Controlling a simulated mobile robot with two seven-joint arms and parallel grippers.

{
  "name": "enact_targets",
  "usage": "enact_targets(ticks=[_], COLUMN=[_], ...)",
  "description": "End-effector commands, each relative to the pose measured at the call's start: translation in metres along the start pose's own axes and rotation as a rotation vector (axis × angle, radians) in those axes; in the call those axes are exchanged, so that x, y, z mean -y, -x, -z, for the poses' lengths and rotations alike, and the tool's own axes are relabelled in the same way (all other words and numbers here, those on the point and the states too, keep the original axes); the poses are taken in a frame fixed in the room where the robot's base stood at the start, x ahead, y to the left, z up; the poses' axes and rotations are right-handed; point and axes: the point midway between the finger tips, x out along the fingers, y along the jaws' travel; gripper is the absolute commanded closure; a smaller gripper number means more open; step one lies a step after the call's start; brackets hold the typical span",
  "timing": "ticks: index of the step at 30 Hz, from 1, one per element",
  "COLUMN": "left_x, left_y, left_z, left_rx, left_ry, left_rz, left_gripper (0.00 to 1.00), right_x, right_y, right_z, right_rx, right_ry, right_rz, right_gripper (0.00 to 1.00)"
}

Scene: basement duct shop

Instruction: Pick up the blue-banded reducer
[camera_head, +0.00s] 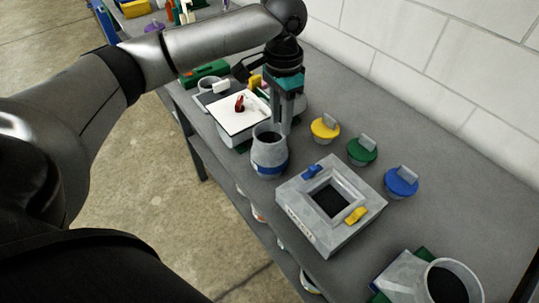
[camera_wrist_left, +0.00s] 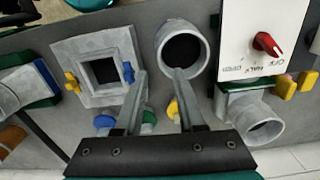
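The blue-banded reducer (camera_head: 267,153) is a grey tapered sheet-metal piece standing upright on the bench, with a dark round opening on top and a blue band near its base. My left gripper (camera_head: 283,115) points down at the reducer's far rim. In the left wrist view the gripper (camera_wrist_left: 160,76) has its two fingers apart with nothing between them. I cannot tell whether a finger touches the rim. My right gripper is not in view.
A square grey fitting (camera_head: 297,205) with blue and yellow clips stands close in front. Yellow (camera_head: 325,128), green (camera_head: 362,151) and blue (camera_head: 401,182) knobbed discs lie toward the wall. A white switch panel (camera_head: 240,112) with a red knob is behind the reducer. Another round fitting (camera_head: 447,283) is nearer.

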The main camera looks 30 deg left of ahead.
Motion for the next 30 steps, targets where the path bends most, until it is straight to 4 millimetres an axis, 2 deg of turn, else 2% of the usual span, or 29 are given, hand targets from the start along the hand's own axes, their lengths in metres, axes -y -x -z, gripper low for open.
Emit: enact_targets(ticks=[3, 10, 18, 27, 30], left_x=[0.000, 0.000, 0.000, 0.000, 0.000], left_y=[-0.018, -0.033, -0.071, -0.077, -0.077], left_z=[-0.001, -0.002, -0.005, -0.004, -0.004], left_rx=[0.002, 0.002, 0.001, -0.001, -0.001], left_ry=[0.001, 0.001, 0.000, -0.001, -0.001], left_rz=[-0.001, 0.000, 0.000, 0.001, 0.001], left_gripper=[0.61, 0.61, 0.61, 0.61, 0.70], right_x=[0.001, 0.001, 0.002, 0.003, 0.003], right_y=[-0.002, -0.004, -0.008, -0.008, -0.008], right_z=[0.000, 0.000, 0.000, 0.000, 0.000], right_rx=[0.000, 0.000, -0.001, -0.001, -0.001], right_ry=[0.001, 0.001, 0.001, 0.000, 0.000], right_rz=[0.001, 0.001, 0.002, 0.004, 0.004], right_gripper=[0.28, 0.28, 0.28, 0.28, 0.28])
